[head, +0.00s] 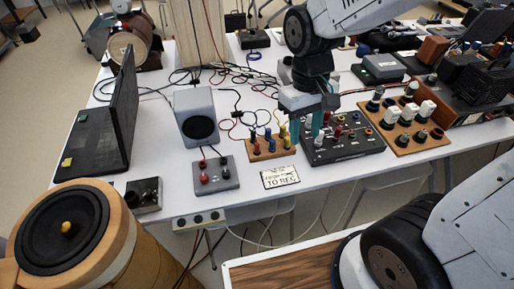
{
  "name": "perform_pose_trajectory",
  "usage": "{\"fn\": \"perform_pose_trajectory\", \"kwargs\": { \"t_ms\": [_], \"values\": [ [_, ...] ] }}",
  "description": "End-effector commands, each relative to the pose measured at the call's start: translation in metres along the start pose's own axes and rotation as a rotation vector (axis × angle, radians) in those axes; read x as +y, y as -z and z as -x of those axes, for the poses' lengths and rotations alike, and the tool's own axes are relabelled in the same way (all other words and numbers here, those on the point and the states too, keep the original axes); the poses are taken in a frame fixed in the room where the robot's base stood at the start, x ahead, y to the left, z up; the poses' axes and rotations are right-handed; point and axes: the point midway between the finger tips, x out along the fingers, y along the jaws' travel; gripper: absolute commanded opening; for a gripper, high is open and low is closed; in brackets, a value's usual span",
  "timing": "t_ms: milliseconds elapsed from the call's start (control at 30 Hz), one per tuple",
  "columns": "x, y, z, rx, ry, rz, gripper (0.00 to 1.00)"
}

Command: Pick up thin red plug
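My gripper (306,126) hangs over the table with its two teal fingertips apart and nothing visible between them. It is above the left part of a black control box (345,155) and just right of a small wooden block (279,153). The block holds several thin upright plugs, blue, yellow and red. A small red plug (271,146) shows on this block, left of my fingertips. The plugs are small here, so their exact shapes are hard to tell. The black box also carries small red knobs or plugs, partly hidden by my gripper.
A grey box (216,187) with a red and a black terminal and a small speaker (197,127) stand to the left. A label card (280,177) lies in front of the block. A wooden board with white and green plugs (405,120) is right. Cables cover the table behind.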

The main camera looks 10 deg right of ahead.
Motion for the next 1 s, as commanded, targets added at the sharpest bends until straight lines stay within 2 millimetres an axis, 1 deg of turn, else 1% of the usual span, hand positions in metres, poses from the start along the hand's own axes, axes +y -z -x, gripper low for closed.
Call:
{"fn": "perform_pose_trajectory", "kwargs": {
  "t_ms": [33,100,200,300,367,400,500,567,667,867,1000],
  "values": [
    [-0.006,0.015,-0.016,-0.012,-0.001,0.024,0.40],
    [-0.013,0.038,-0.035,-0.003,-0.003,0.055,0.40],
    [-0.023,0.069,-0.062,0.024,-0.005,0.095,0.40],
    [-0.031,0.097,-0.083,0.069,-0.007,0.126,0.40],
    [-0.034,0.114,-0.092,0.110,-0.008,0.141,0.40],
    [-0.035,0.126,-0.093,0.149,-0.009,0.148,0.40],
    [-0.035,0.146,-0.085,0.236,-0.012,0.159,0.40],
    [-0.036,0.151,-0.086,0.258,-0.013,0.163,0.40],
    [-0.036,0.155,-0.093,0.268,-0.014,0.168,0.40],
    [-0.037,0.160,-0.114,0.264,-0.014,0.168,0.40],
    [-0.039,0.166,-0.133,0.263,-0.014,0.168,0.40]
  ]
}}
